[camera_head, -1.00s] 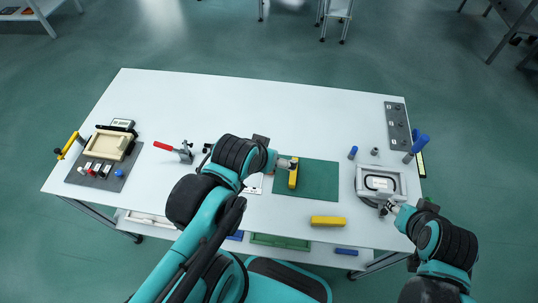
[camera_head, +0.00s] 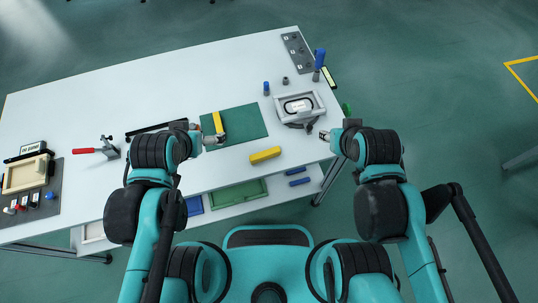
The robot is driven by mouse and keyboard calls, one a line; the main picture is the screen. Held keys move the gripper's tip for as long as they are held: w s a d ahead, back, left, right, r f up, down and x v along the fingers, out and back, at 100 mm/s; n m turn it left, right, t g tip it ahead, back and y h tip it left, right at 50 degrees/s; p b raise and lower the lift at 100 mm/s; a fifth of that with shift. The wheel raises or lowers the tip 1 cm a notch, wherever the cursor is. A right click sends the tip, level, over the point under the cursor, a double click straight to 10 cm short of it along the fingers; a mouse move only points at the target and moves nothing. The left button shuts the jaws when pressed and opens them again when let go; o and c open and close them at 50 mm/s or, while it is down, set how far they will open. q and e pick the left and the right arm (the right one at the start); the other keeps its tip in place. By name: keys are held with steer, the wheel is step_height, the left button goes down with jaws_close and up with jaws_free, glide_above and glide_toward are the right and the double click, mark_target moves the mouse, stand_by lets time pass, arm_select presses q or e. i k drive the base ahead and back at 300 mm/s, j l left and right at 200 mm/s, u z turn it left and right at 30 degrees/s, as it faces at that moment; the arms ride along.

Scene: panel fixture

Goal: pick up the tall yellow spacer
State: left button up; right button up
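One yellow spacer (camera_head: 218,122) is at the left part of the green mat (camera_head: 245,122), its long side running away from me. A second yellow spacer (camera_head: 265,155) lies on the white table in front of the mat. I cannot tell from this view which is taller. My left gripper (camera_head: 217,139) is at the near end of the spacer on the mat, very close to it. Whether they touch, and whether the fingers are open, is too small to see. My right gripper (camera_head: 325,135) is at the table's right edge, beside the grey fixture (camera_head: 299,106), with no spacer near it.
Small blue (camera_head: 266,88) and grey (camera_head: 285,80) cylinders stand behind the mat. A grey plate (camera_head: 297,48) and a blue-handled tool (camera_head: 319,58) are at the back right. A red-handled clamp (camera_head: 100,149) and a wooden tray (camera_head: 25,174) are left. The table's back middle is clear.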

mark_target(260, 156)
steer(key=j+z, duration=0.7)
